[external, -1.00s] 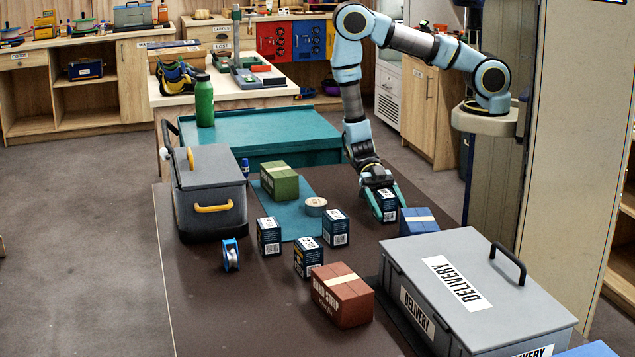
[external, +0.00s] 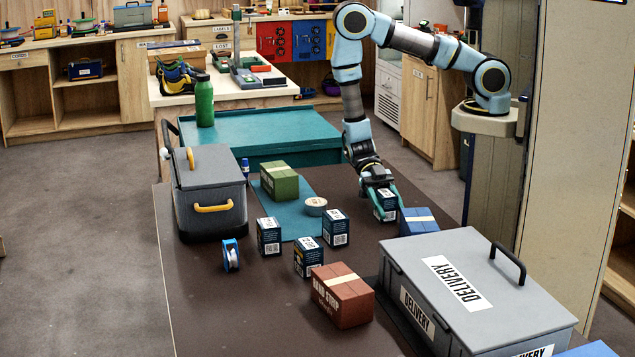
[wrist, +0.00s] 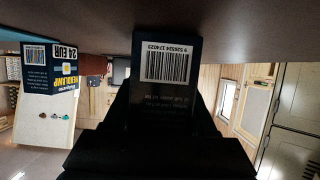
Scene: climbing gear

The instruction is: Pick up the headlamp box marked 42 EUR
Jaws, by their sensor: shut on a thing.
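My gripper (external: 385,203) is shut on a dark blue box with a white label (external: 387,215) at the right side of the brown table, beside a blue box with a pale band. In the wrist view the held box (wrist: 166,100) shows a barcode between the dark jaws; its price is not readable. Similar dark blue boxes stand mid-table: one (external: 268,236) at left, one (external: 336,228) at right and one (external: 308,257) in front. In the wrist view, a box at left reads headlamp, 24 EUR (wrist: 55,68). I cannot tell whether the held box touches the table.
The blue box (external: 419,220) is close to my gripper. A grey delivery crate (external: 400,275) fills the front right. A red-brown box (external: 343,295), a green box (external: 280,182), a round tin (external: 315,206), a blue-rimmed spool (external: 231,255) and a grey cooler (external: 208,205) also stand on the table.

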